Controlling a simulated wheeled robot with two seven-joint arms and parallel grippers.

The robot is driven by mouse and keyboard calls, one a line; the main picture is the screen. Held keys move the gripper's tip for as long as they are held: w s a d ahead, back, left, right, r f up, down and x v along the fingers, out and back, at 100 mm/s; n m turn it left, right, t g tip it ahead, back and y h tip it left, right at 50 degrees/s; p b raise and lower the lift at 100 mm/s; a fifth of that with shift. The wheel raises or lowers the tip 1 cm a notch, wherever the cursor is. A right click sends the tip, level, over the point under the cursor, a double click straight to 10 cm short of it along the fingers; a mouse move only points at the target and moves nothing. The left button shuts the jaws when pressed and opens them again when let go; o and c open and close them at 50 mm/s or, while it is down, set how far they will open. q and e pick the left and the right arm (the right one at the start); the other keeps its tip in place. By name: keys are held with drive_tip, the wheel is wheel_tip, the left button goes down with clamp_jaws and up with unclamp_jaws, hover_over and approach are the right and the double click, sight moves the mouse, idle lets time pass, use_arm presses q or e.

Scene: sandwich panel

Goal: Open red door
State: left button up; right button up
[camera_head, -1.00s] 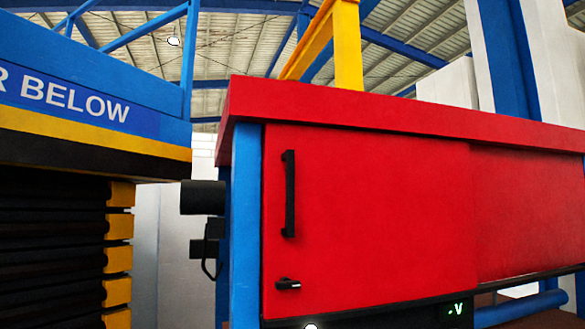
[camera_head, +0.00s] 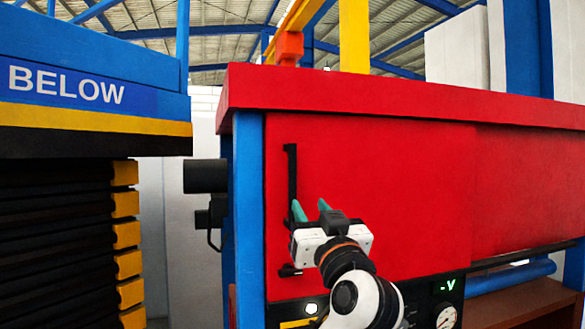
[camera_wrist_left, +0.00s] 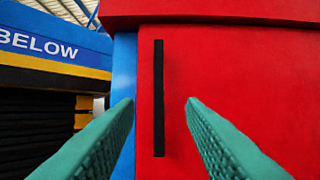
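The red door (camera_head: 400,190) is a flat red panel under a red top ledge, and it looks closed. In the left wrist view the handle (camera_wrist_left: 158,98) stands upright between the two open fingers (camera_wrist_left: 160,103), nearer the left one. No contact with the handle shows. My right gripper is not in view.
A blue post (camera_head: 249,210) borders the door's left edge. To the left stands a blue and yellow machine (camera_head: 90,118) with black bellows. A dark panel with a gauge (camera_head: 447,317) is below the door. A blue pipe (camera_head: 510,278) runs at lower right.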

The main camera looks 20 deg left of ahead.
sight(294, 181)
use_arm(q)
drive_tip(key=p+x, duration=0.2)
drive_tip(key=x, duration=0.1)
drive_tip(key=p+x, duration=0.3)
drive_tip(key=x, duration=0.1)
drive_tip(key=p+x, duration=0.2)
drive_tip(key=x, duration=0.1)
drive_tip(key=shift+a+r, duration=0.2)
drive_tip(key=shift+r, duration=0.3)
drive_tip(key=shift+w+a+p, duration=0.35)
drive_tip(key=shift+w+p, duration=0.15)
drive_tip(key=shift+w, duration=0.25)
clamp_jaws()
